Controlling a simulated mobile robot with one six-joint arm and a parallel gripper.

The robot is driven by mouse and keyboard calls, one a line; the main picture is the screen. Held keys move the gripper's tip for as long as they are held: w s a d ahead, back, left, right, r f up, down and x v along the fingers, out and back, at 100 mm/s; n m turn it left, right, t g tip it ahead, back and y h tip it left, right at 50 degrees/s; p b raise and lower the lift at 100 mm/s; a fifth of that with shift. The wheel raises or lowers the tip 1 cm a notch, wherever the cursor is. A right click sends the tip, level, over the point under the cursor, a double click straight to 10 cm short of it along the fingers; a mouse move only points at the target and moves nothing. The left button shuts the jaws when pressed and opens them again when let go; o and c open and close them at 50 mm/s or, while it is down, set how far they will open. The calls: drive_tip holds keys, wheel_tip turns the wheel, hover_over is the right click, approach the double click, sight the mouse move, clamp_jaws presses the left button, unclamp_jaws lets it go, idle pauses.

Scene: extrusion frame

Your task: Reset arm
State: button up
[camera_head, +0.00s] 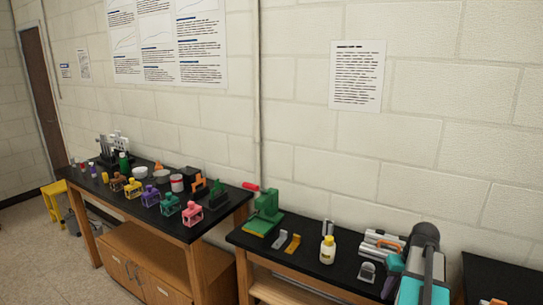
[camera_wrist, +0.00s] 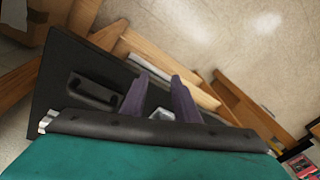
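My gripper (camera_wrist: 160,77) shows in the wrist view as two purple fingers. They are apart, with nothing held between their tips. A small pale metal piece (camera_wrist: 160,115) shows between the finger bases; I cannot tell what it is. The fingers are above a black bench top (camera_wrist: 60,75) with a wooden edge. In the head view my grey and teal arm (camera_head: 425,262) is folded at the lower right, by the right end of the near bench (camera_head: 300,262). The fingers are not clear in that view.
The near bench holds a green press-like device (camera_head: 265,214), a white bottle with a yellow cap (camera_head: 327,250) and small brackets. A farther bench (camera_head: 155,225) carries several coloured blocks. A black part (camera_wrist: 92,92) lies left of my fingers. Open floor (camera_wrist: 235,40) is beyond.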

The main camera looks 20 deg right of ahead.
drive_tip(key=w+a+f+n+g+y+b, duration=0.2)
drive_tip(key=a+f+n+g+b, duration=0.15)
drive_tip(key=a+f, duration=2.35)
drive_tip(key=s+a+f+n+g+h+b, duration=0.1)
drive_tip(key=s+a+f+g+h+b, duration=0.1)
drive_tip(key=s+a+f, duration=1.4)
drive_tip(key=s+f+g+h, duration=0.1)
drive_tip(key=s+f+g, duration=0.1)
drive_tip(key=s, duration=0.1)
drive_tip(key=shift+s+a+f, duration=0.3)
drive_tip(key=shift+d, duration=0.1)
